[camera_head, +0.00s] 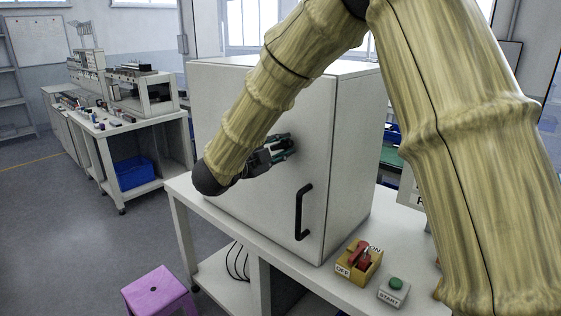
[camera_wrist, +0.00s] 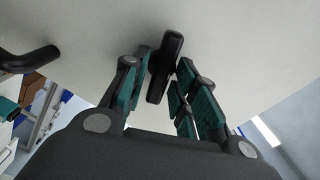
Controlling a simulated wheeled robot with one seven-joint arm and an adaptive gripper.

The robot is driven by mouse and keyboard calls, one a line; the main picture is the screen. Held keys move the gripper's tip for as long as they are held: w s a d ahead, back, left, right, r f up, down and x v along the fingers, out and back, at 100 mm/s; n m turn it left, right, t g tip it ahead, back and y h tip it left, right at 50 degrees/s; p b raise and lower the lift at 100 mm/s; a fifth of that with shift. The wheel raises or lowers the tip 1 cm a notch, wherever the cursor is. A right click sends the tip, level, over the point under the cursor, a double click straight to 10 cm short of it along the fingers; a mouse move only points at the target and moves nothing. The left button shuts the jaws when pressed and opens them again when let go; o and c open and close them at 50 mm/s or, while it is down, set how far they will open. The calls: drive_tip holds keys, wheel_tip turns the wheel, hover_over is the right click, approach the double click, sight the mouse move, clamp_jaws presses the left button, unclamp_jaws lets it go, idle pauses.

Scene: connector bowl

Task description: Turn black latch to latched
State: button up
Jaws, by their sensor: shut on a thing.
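The black latch (camera_wrist: 165,66) is on the white door of the cabinet (camera_head: 230,110). In the wrist view it stands between the fingers of my gripper (camera_wrist: 168,82), its long side running away from the palm. The green finger pads close on it from both sides. In the head view my gripper (camera_head: 285,150) is at the door face, and the latch is mostly hidden behind the fingers. The door appears closed. Its black handle (camera_head: 299,212) is at the lower right of the door and also shows in the wrist view (camera_wrist: 25,60).
The cabinet stands on a white table (camera_head: 275,250). A yellow box with a red switch (camera_head: 361,254) and a green start button (camera_head: 396,284) stand at the table's front right. A purple stool (camera_head: 158,291) is on the floor. A workbench (camera_head: 120,125) stands at the left.

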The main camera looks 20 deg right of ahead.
drive_tip(key=m+b, duration=0.1)
drive_tip(key=b, duration=0.1)
drive_tip(key=m+b, duration=0.2)
drive_tip(key=b, duration=0.1)
drive_tip(key=m+b, duration=0.1)
drive_tip(key=b, duration=0.2)
drive_tip(key=shift+f+m, duration=0.3)
drive_tip(key=shift+m, duration=0.1)
drive_tip(key=shift+r+b, duration=0.15)
drive_tip(key=shift+b, duration=0.35)
drive_tip(key=o, duration=0.8)
drive_tip(key=v, duration=1.2)
